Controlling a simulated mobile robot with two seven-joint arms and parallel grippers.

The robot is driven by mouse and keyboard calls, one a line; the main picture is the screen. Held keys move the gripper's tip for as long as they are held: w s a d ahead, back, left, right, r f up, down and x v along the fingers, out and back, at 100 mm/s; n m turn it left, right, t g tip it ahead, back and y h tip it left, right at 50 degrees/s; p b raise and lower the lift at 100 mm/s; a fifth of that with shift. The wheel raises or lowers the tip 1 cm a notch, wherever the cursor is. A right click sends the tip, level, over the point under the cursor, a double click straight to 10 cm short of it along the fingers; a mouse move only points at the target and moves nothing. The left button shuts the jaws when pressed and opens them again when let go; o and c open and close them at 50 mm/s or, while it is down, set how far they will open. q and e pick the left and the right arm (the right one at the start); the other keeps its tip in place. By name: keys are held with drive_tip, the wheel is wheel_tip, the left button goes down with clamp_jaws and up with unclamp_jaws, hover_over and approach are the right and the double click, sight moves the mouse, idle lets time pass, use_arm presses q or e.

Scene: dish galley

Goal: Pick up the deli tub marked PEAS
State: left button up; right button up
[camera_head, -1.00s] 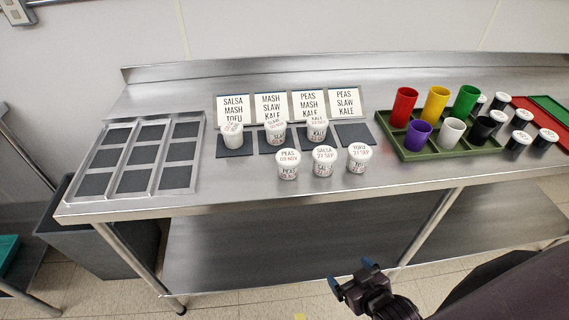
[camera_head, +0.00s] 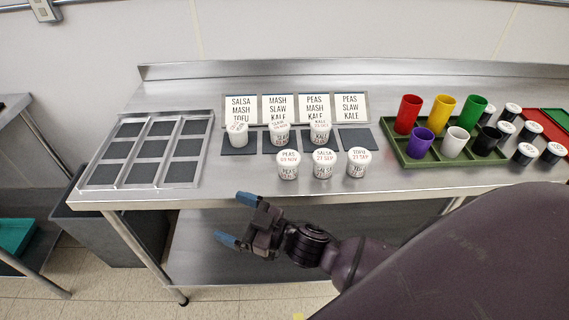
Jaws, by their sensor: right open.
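The deli tub marked PEAS (camera_head: 288,166) is white with red and dark lettering. It stands upright at the left end of the front row of three tubs. The SALSA tub (camera_head: 324,166) stands just right of it, then the TOFU tub (camera_head: 358,164). My right gripper (camera_head: 234,219) is open and empty, with blue fingertips pointing left. It is in front of the table's front edge, below and to the left of the PEAS tub, and apart from it. My left gripper is not in view.
Behind stand three more tubs (camera_head: 237,136) on dark mats (camera_head: 355,139), with label cards (camera_head: 314,106) behind them. A grey tray (camera_head: 193,125) with dark squares lies left. A green tray (camera_head: 407,156) of coloured cups is right. Bare steel lies left of the PEAS tub.

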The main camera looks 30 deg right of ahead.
drive_tip(key=a+r+n+g+y, duration=0.6)
drive_tip(key=a+n+g+y, duration=0.1)
drive_tip(key=n+g, duration=0.2)
wheel_tip(320, 180, up, 6)
drive_tip(key=g+h+p, duration=0.3)
drive_tip(key=g+h, duration=0.4)
drive_tip(key=h, duration=1.1)
hover_over(289, 157)
drive_tip(key=shift+w+a+f+n, duration=0.2)
drive_tip(key=shift+a+n, duration=0.1)
drive_tip(key=shift+n, duration=0.1)
drive_tip(key=shift+d+f, duration=0.1)
drive_tip(key=shift+f, duration=0.05)
wheel_tip(289, 157, down, 5)
drive_tip(key=shift+s+d+f+p, duration=0.1)
drive_tip(key=shift+f+p, duration=0.1)
drive_tip(key=shift+f, duration=1.15)
drive_tip(key=shift+s+d+f+p, duration=0.1)
drive_tip(key=shift+f+p, duration=0.05)
drive_tip(key=shift+f, duration=1.2)
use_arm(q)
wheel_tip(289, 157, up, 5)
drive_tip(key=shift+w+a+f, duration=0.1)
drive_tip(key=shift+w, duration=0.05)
